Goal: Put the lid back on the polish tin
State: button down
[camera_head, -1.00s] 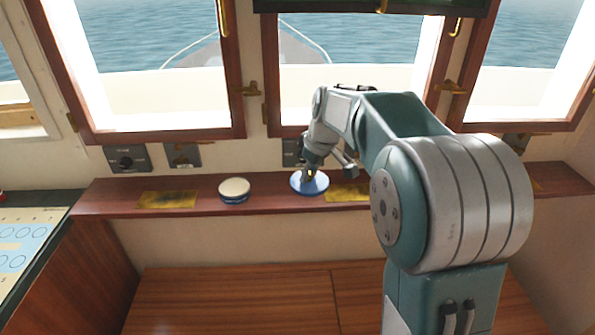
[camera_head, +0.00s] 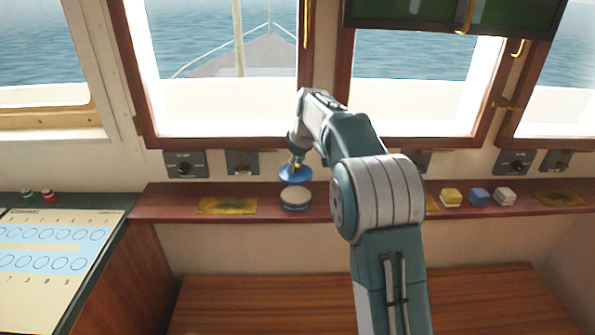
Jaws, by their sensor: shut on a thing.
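The polish tin (camera_head: 295,200) stands on the wooden ledge below the windows, a round blue tin with a pale cream top face. The blue round lid (camera_head: 294,179) is in my gripper (camera_head: 296,165), which is shut on it. I cannot tell the exact gap between lid and tin. The fingertips are small and partly hidden at this distance.
The ledge (camera_head: 160,203) holds a brass plate (camera_head: 228,206) left of the tin. Switch panels (camera_head: 186,164) line the wall behind. A chart table (camera_head: 55,250) is at left.

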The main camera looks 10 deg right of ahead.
jog(key=shift+w+d+f, duration=0.2)
jog(key=shift+w+d, duration=0.05)
jog(key=shift+d, duration=0.35)
jog(key=shift+d+f, duration=0.15)
jog(key=shift+f, duration=0.1)
jog(key=shift+a+f, duration=0.25)
jog(key=shift+f, duration=0.4)
jog(key=shift+a+f, duration=0.85)
jog(key=shift+f, duration=0.6)
jog(key=shift+d+f, duration=0.7)
jog(key=shift+d, duration=0.05)
jog(key=shift+a, duration=0.5)
jog(key=shift+d, duration=0.1)
